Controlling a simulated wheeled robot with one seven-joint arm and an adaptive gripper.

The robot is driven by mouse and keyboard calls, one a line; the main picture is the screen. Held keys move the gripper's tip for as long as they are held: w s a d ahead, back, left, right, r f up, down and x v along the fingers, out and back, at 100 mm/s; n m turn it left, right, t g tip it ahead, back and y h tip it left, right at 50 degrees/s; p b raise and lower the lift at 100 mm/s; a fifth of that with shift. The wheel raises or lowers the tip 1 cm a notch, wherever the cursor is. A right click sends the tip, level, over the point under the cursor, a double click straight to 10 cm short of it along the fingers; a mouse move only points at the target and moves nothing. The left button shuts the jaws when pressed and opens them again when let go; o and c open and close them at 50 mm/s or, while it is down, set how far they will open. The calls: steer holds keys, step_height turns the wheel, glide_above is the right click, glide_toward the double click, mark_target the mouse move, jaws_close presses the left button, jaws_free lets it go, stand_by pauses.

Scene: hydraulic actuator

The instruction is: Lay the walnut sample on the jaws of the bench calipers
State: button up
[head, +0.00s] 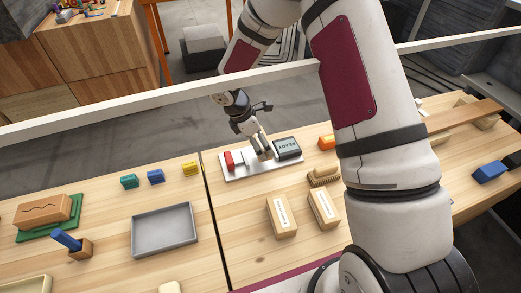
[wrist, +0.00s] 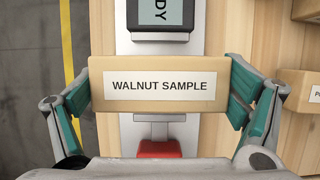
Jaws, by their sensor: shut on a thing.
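The walnut sample (wrist: 160,103), a light wooden block with a white label, is gripped at its two ends by my gripper (wrist: 160,90) in the wrist view. In the head view my gripper (head: 260,141) is over the middle of the bench calipers (head: 241,173). The calipers have a pale base (wrist: 189,40), a red block (wrist: 158,149) at one end and a dark READY display (wrist: 160,16) at the other. The sample lies crosswise over the base between these two and hides the part beneath it. I cannot tell whether it touches the jaws.
A dark seam (head: 216,220) divides the tabletops.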

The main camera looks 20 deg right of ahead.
steer(key=shift+f, duration=1.95)
steer(key=shift+b, duration=0.3)
steer(key=o, duration=1.1)
steer(key=shift+f, duration=0.15)
steer(key=p+v, duration=0.1)
steer(key=v, duration=1.1)
steer(key=shift+r, duration=0.25)
